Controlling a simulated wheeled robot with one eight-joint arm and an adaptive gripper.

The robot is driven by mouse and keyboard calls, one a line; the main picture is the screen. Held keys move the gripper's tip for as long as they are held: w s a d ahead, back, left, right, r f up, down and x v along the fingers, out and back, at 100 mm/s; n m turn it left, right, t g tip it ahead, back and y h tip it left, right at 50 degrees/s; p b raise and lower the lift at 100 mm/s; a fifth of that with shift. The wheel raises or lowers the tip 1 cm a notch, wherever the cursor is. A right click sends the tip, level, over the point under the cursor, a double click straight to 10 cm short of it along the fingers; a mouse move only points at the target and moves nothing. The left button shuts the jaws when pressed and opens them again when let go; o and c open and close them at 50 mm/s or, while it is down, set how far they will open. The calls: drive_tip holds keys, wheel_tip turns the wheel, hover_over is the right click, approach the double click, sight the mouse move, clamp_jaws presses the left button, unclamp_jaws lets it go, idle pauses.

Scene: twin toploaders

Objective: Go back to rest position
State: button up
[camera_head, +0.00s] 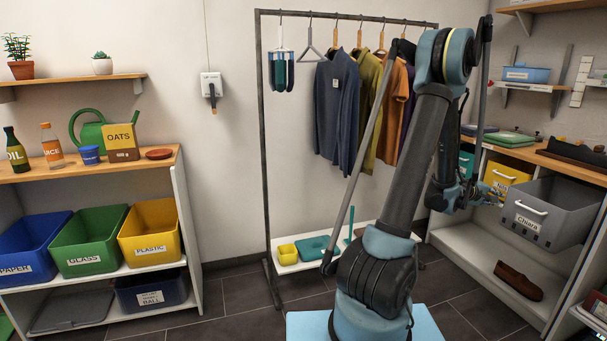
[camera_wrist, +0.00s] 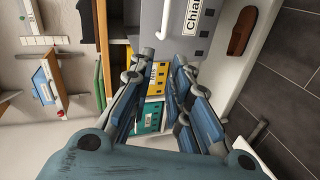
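My gripper (camera_head: 488,193) is at the right in the head view, in front of the right-hand shelf and beside the grey bin labelled "Chiara" (camera_head: 542,212). In the wrist view, the two fingers of my gripper (camera_wrist: 163,62) stand apart with nothing held between them. Beyond the gap are a yellow bin (camera_wrist: 158,76) and a teal bin (camera_wrist: 150,116), and part of the grey bin (camera_wrist: 188,28). My arm is bent, rising from the base and folding down toward the shelf. Whether the fingers touch any bin, I cannot tell.
A clothes rack (camera_head: 262,130) with hanging garments stands behind my arm. A left shelf (camera_head: 183,215) holds blue, green and yellow bins. A brown shoe (camera_head: 518,280) lies on the right shelf's lower board. Dark floor (camera_head: 245,306) is clear between the left shelf and my base.

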drive_tip(key=s+a+r+m+y, duration=0.1)
drive_tip(key=a+r+y, duration=0.2)
drive_tip(key=a, duration=1.3)
drive_tip(key=s+a+r+m+y, duration=0.15)
drive_tip(key=a+y, duration=0.25)
drive_tip(key=a, duration=1.1)
drive_tip(key=s+a+f+g+y, duration=0.1)
drive_tip(key=s+a+f+y, duration=0.2)
drive_tip(key=s+a, duration=0.7)
drive_tip(key=s+a+f+g+y, duration=0.1)
drive_tip(key=s+a+f+y, duration=0.2)
drive_tip(key=s+a, duration=0.7)
drive_tip(key=a+y, duration=0.1)
drive_tip(key=a, duration=0.7)
drive_tip(key=shift+s+f+n, duration=0.3)
drive_tip(key=shift+s+n, duration=0.05)
drive_tip(key=shift+s, duration=0.05)
